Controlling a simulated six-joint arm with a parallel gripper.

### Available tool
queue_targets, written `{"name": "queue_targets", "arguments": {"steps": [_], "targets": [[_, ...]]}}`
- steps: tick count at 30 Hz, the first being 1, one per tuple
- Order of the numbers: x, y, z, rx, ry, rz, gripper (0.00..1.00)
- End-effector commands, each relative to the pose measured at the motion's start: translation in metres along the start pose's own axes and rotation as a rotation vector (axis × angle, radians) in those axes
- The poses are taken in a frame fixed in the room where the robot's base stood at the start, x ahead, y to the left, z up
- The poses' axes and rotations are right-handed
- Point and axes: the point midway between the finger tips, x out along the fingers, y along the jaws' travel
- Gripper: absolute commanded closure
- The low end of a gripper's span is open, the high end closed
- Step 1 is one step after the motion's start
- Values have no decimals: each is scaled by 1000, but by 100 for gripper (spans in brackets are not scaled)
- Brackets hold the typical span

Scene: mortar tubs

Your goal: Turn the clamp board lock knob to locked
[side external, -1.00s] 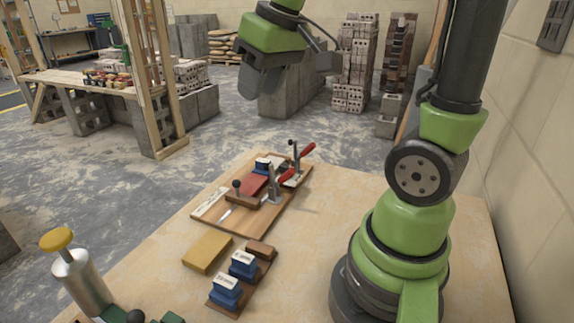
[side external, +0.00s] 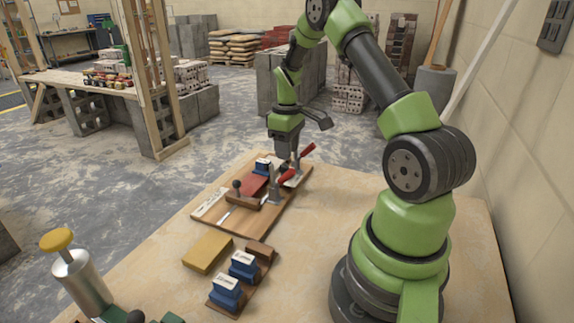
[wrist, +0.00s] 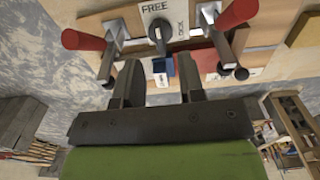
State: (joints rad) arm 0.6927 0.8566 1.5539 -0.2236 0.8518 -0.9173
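The clamp board (side external: 256,226) lies on the table. In the wrist view its dark grey lock knob (wrist: 158,36) sits on a white plate (wrist: 154,9) marked FREE above and LOCK at the right. The knob's bar looks roughly in line with FREE. My gripper (wrist: 160,78) is open, its fingers wide apart and empty, short of the knob. In the side external view my gripper (side external: 285,151) points down over the board's far end, hiding the knob. A small blue tub (wrist: 163,68) lies beyond the fingers, close to the knob.
Toggle clamps with red handles (wrist: 84,40) (wrist: 236,13) flank the knob closely. A wooden block with a black ball handle (side external: 237,186) stands on the board. A yellow sponge-like block (side external: 207,251) and blue tubs (side external: 243,264) lie nearer the camera.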

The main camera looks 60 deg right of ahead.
Motion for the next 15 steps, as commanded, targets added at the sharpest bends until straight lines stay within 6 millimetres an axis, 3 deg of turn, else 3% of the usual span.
{"name": "queue_targets", "arguments": {"steps": [6, 15], "targets": [[37, -1, 0, 0, -2, -2, 64], [52, 0, 0, 2, 1, 0, 64]]}}
